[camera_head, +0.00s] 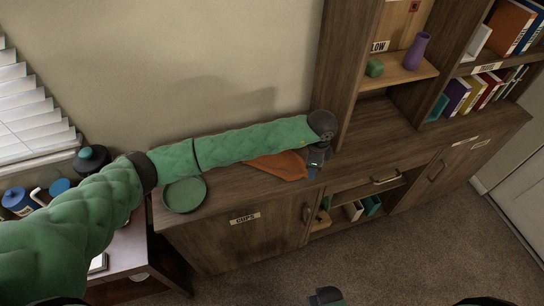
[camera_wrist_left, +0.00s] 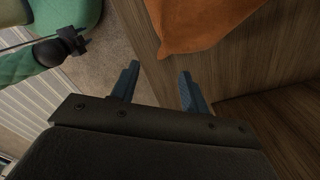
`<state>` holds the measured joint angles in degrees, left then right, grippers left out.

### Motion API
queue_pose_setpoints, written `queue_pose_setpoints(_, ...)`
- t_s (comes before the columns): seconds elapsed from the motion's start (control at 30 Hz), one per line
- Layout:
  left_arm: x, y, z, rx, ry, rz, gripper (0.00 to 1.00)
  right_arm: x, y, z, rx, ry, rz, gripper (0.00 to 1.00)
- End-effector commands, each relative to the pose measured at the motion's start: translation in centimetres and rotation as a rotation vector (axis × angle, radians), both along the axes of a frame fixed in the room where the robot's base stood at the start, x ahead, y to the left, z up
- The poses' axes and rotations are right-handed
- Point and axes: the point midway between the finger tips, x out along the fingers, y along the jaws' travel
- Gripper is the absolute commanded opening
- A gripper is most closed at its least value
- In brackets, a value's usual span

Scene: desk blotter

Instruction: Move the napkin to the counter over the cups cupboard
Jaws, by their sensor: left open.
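The orange napkin (camera_head: 276,166) lies on the wooden counter over the cupboard labelled CUPS, partly hidden by my left arm. In the left wrist view the napkin (camera_wrist_left: 196,22) is just beyond the fingertips, apart from them. My left gripper (camera_head: 314,171) is at the napkin's right end in the head view; it also shows in the left wrist view (camera_wrist_left: 158,72) with its fingers apart and nothing between them. The cups cupboard (camera_head: 240,232) is below the counter, its door closed. Something dark at the bottom edge of the head view may be part of my right arm, but its fingers are not visible.
A green round dish (camera_head: 185,194) sits on the counter left of the napkin. A tall shelf unit with a purple vase (camera_head: 416,50) and a green block (camera_head: 374,67) rises at the right. A dark kettle (camera_head: 92,160) stands at far left.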

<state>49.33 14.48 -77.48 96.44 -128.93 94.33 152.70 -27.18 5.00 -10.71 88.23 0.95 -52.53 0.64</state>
Motion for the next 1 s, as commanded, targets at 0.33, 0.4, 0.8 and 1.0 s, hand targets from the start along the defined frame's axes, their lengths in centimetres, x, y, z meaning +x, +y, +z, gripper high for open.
queue_pose_setpoints(0.33, -0.5, -0.9, 2.5, -0.002, 0.000, -0.001, 0.45, 0.0, 0.0, 1.3, 0.000, 0.000, 0.000, 0.36)
queue_pose_setpoints(0.4, -0.8, -1.2, 3.6, -0.001, 0.000, -0.001, 0.45, 0.0, 0.0, 1.8, 0.000, 0.000, 0.000, 0.36)
queue_pose_setpoints(0.8, -1.8, -2.8, 7.6, -0.001, 0.001, 0.000, 0.45, 0.0, 0.0, 3.3, 0.000, 0.000, 0.000, 0.36)
queue_pose_setpoints(1.0, -1.8, -2.7, 7.5, 0.000, 0.001, 0.000, 0.45, 0.0, 0.0, 3.3, 0.000, 0.000, 0.000, 0.36)
